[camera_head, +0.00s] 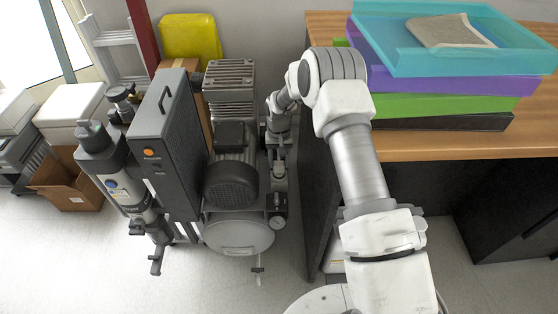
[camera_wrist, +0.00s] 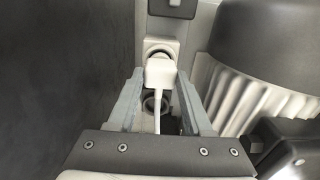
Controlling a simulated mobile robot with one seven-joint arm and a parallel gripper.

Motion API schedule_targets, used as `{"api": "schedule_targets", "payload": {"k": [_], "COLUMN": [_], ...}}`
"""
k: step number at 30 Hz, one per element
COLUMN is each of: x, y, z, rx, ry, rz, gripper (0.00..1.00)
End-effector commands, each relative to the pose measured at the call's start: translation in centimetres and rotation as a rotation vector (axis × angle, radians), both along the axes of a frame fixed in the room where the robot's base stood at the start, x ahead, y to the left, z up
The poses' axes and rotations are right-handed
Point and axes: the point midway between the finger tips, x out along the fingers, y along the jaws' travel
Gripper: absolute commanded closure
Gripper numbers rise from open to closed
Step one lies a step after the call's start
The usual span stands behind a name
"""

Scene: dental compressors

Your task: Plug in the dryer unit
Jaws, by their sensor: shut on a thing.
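In the wrist view, my gripper (camera_wrist: 159,77) is shut on a white plug (camera_wrist: 160,70), with one grey finger on each side of it. A white cable (camera_wrist: 157,110) runs from the plug down toward my palm. A white socket (camera_wrist: 158,47) with a round recess is just beyond the plug, in line with it. The plug overlaps its lower edge; I cannot tell whether they touch. Another round fitting (camera_wrist: 152,102) shows between the fingers, behind the cable. In the head view, a dark upright unit (camera_head: 168,140) with an orange button, probably the dryer, stands left of the compressor.
My arm reaches into a narrow gap between the compressor motor (camera_head: 231,185) and the wooden desk (camera_head: 425,145). Stacked coloured trays (camera_head: 445,82) sit on the desk. A yellow container (camera_head: 190,37) is behind, and an open cardboard box (camera_head: 70,180) is at left. The front floor is clear.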

Motion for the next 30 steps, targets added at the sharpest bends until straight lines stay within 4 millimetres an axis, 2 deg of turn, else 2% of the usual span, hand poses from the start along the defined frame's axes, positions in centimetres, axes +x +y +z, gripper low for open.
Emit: {"api": "schedule_targets", "payload": {"k": [11,12,17,26,30], "x": [0.0,0.0,0.0,0.0,0.0], "y": [0.0,0.0,0.0,0.0,0.0], "z": [-1.5,-1.3,-1.3,-1.2,0.0], "rx": [0.000,0.000,0.000,0.000,0.000], "ry": [-0.001,-0.001,-0.001,0.000,-0.001], "rz": [0.000,0.000,0.000,0.000,0.000], "gripper": [1.00,0.44,0.16,0.15,0.15]}}
